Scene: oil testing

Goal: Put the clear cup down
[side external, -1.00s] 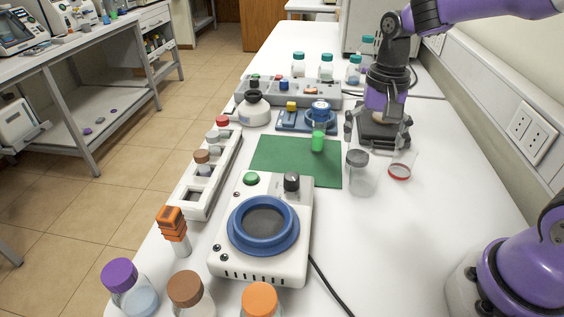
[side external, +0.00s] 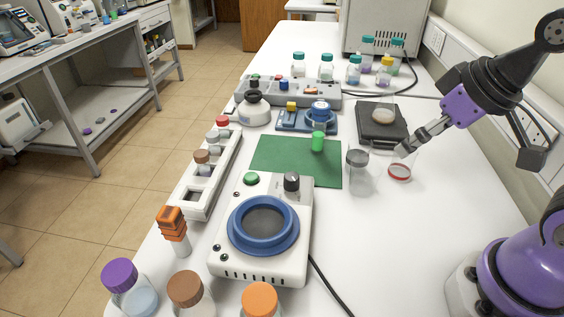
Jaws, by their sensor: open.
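A clear cup (side external: 383,115) with pale contents stands upright on the black square plate (side external: 371,133) of a flat device, right of the green mat. A second clear cup (side external: 400,172) with a red layer at its bottom stands on the white bench, nearer the camera. My gripper (side external: 402,151) is open, with nothing seen between its fingers. It is apart from the cup on the black plate. Its tips overlap the upper part of the red-bottomed cup in the picture; I cannot tell whether they touch it.
A grey-topped clear jar (side external: 359,176) stands just left of the red-bottomed cup. A green mat (side external: 275,155) with a green vial (side external: 318,142) lies left of it. A white heater with a blue ring (side external: 240,252) is nearer. Several capped bottles stand at the back. The right bench area is clear.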

